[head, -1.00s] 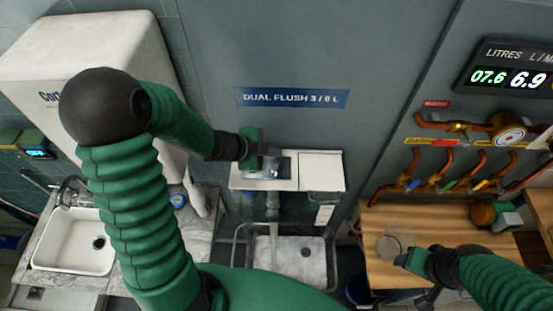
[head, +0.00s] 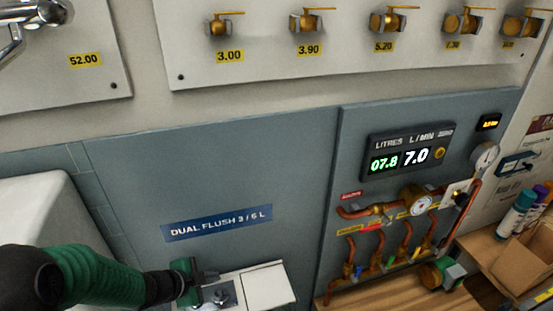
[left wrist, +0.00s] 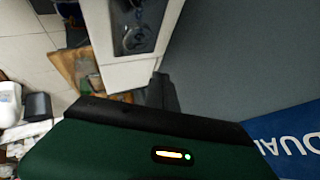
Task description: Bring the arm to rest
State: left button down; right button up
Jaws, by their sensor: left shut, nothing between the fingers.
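My left gripper (head: 207,277) is shut and empty at the bottom of the head view. Its green arm comes in from the lower left. The gripper is just above and beside the white cistern (head: 268,290), near the round metal flush button (head: 223,296) in its dark opening. I cannot tell whether it touches the cistern. In the left wrist view, my gripper's green body (left wrist: 150,150) fills the bottom, and the cistern (left wrist: 128,72) with its dark opening shows above. My right gripper is out of view.
A blue "DUAL FLUSH 3 / 6 L" sign (head: 217,223) is on the grey panel above the cistern. A flow display (head: 402,158) reads 07.8 and 7.0. Copper pipes with valves (head: 390,240) and a wooden bench (head: 380,292) are at right. Brass taps (head: 307,20) line the wall above.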

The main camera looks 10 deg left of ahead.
pick_arm(q)
jog(key=shift+a+r+n+y, duration=0.1)
jog(key=shift+a+n+y, duration=0.15)
jog(key=shift+n+y, duration=0.55)
jog(key=s+d+n+g+y, duration=0.1)
jog(key=s+d+n+g, duration=0.2)
jog(key=s+n, duration=0.35)
jog(key=s+d+n+g+y, duration=0.1)
jog(key=s+d+n+g, duration=0.1)
jog(key=s+d+n, duration=0.35)
notch_tip(320, 180, down, 20)
jog(key=s+a+b, duration=0.2)
jog(key=b, duration=1.8)
jog(key=shift+s+r, duration=0.15)
jog(key=shift+s, duration=0.15)
jog(key=shift+a, duration=0.15)
